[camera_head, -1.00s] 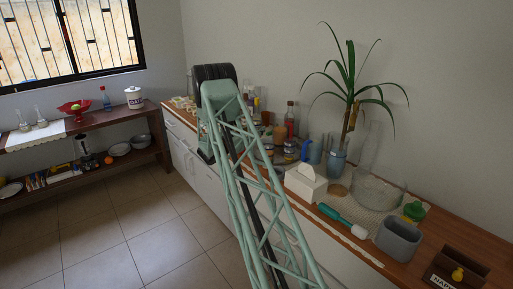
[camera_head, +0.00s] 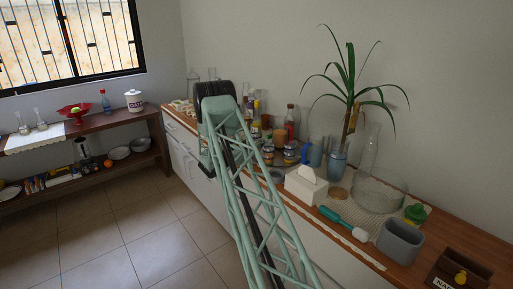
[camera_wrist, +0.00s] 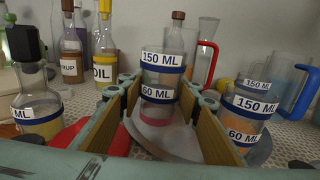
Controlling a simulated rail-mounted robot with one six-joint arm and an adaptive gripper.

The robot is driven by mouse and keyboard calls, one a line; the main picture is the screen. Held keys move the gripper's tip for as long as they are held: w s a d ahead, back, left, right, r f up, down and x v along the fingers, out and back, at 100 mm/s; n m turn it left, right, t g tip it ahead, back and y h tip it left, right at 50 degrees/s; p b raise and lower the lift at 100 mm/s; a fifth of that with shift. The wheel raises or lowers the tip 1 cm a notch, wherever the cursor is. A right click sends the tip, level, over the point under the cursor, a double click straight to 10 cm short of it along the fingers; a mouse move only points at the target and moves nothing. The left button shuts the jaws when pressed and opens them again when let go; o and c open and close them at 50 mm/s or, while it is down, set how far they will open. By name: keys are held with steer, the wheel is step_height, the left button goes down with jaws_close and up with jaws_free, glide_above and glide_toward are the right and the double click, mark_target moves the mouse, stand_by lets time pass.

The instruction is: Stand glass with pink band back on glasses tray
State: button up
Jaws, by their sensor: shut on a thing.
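In the wrist view, a clear glass with blue-and-white bands marked 150 ML and 60 ML and a pink band low down (camera_wrist: 155,118) is upright between the jaws. My gripper (camera_wrist: 158,90) is shut on it, with one tan-lined finger at each side. A pale round surface (camera_wrist: 180,144) shows below the glass; I cannot tell whether they touch. A similar banded glass (camera_wrist: 246,108) stands just outside the right finger. In the head view my arm hides the gripper and the held glass. I cannot make out the glasses tray for sure.
In the wrist view, a banded bottle (camera_wrist: 35,108) stands at left, with syrup (camera_wrist: 71,55) and oil (camera_wrist: 104,50) bottles behind. A red-handled jug (camera_wrist: 205,50) and a blue jug (camera_wrist: 290,85) stand behind right. A tissue box (camera_head: 305,186) and plant (camera_head: 350,90) crowd the counter.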

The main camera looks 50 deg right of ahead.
steer(key=shift+f, duration=1.45)
steer(key=shift+f+b, duration=0.1)
steer(key=shift+b, duration=0.25)
steer(key=o, duration=0.8)
steer(key=a, duration=0.4)
steer(key=a+p, duration=0.1)
steer(key=a, duration=0.3)
steer(key=a+p, duration=0.1)
steer(key=a, duration=0.3)
steer(key=shift+w, duration=0.4)
